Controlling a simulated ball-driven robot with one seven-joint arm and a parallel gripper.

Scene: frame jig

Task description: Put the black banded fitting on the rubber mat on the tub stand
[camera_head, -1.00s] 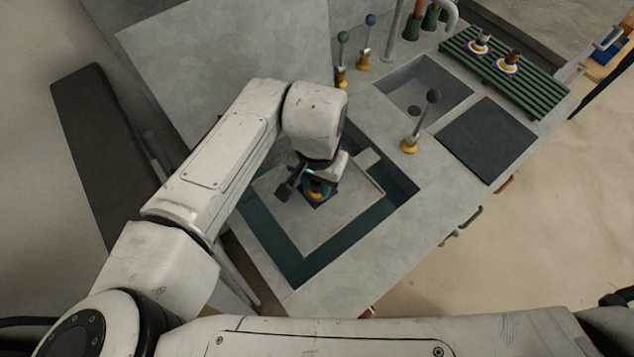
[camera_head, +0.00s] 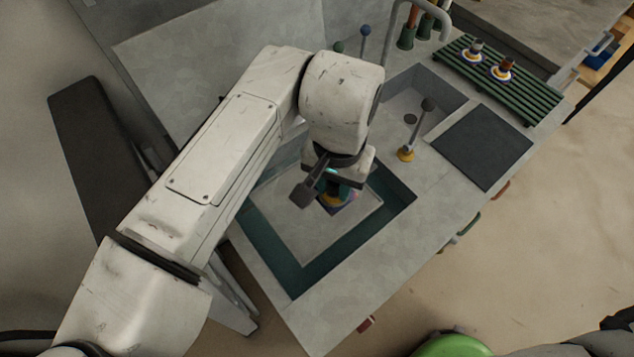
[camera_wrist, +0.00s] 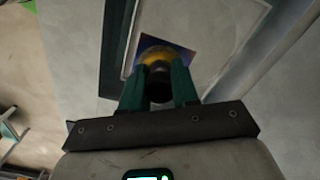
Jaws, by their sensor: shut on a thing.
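My gripper (camera_wrist: 158,92) is shut on a black fitting (camera_wrist: 159,84), whose round black top sits between the green fingers. A yellow part (camera_wrist: 164,55) shows at its far end. A purple-blue square patch (camera_wrist: 183,62) lies behind it. In the head view my gripper (camera_head: 333,184) is over the pale grey platform (camera_head: 305,235) in the green-lined sunken tub (camera_head: 305,279); my wrist hides most of the fitting. I cannot tell whether the fitting touches the platform. A dark rubber mat (camera_head: 482,147) lies on the counter to the right.
A dark-knobbed lever with a yellow base (camera_head: 406,154) stands between tub and mat. Behind it are an empty sink (camera_head: 408,100) and blue- and green-knobbed levers (camera_head: 364,42). A green slatted rack (camera_head: 535,100) holds two banded fittings (camera_head: 502,70). The front counter is clear.

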